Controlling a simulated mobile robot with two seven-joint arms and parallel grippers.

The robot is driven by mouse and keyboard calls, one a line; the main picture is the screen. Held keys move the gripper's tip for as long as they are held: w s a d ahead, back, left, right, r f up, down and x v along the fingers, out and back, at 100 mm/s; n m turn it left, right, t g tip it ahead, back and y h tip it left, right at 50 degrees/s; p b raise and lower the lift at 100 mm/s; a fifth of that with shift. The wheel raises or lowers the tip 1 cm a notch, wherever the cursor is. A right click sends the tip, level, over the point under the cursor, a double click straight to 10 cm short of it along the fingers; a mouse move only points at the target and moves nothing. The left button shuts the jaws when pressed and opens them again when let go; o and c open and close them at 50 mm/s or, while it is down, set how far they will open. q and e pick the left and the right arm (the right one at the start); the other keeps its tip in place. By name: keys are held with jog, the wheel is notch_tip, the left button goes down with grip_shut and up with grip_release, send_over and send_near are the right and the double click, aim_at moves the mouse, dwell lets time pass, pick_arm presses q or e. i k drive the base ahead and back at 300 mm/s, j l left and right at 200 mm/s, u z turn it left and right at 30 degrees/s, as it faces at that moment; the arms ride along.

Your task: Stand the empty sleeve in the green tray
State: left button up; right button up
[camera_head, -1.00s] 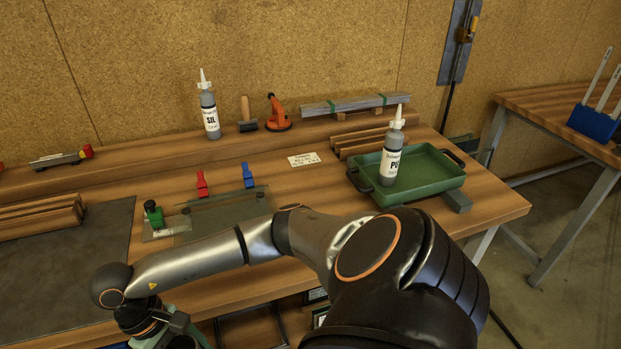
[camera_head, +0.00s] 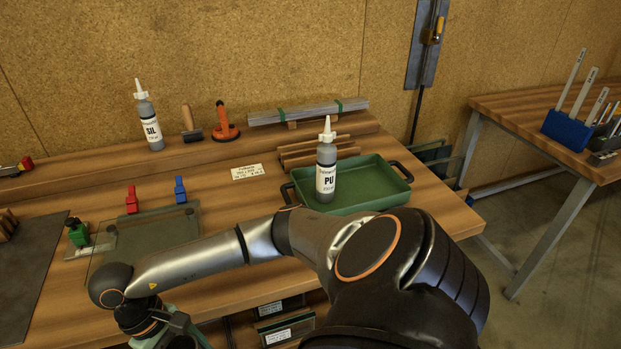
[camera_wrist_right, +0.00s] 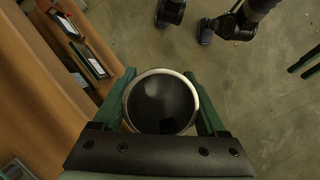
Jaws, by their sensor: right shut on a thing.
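The green tray (camera_head: 385,185) lies on the right end of the workbench in the head view. A grey bottle labelled PU (camera_head: 326,168) stands upright in its left part. My right arm crosses in front of the bench, with its gripper (camera_head: 170,330) low at the bottom left, partly cut off. In the right wrist view my right gripper (camera_wrist_right: 161,82) is shut on a round, open-ended sleeve (camera_wrist_right: 161,104) with a pale rim and dark inside. I look straight into its open end. My left gripper is not in view.
A bottle labelled SIL (camera_head: 149,120), an orange suction lifter (camera_head: 226,128) and wrapped strips (camera_head: 308,111) stand on the raised back shelf. A glass pane (camera_head: 150,235) with red and blue clamps lies left. A second table (camera_head: 530,115) is at the right.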

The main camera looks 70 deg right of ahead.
aim_at(371, 186)
jog(key=k+l, duration=0.5)
jog(key=l, duration=0.15)
jog(key=k+l, duration=0.45)
jog(key=l, duration=0.15)
jog(key=k+l, duration=0.5)
jog(key=l, duration=0.15)
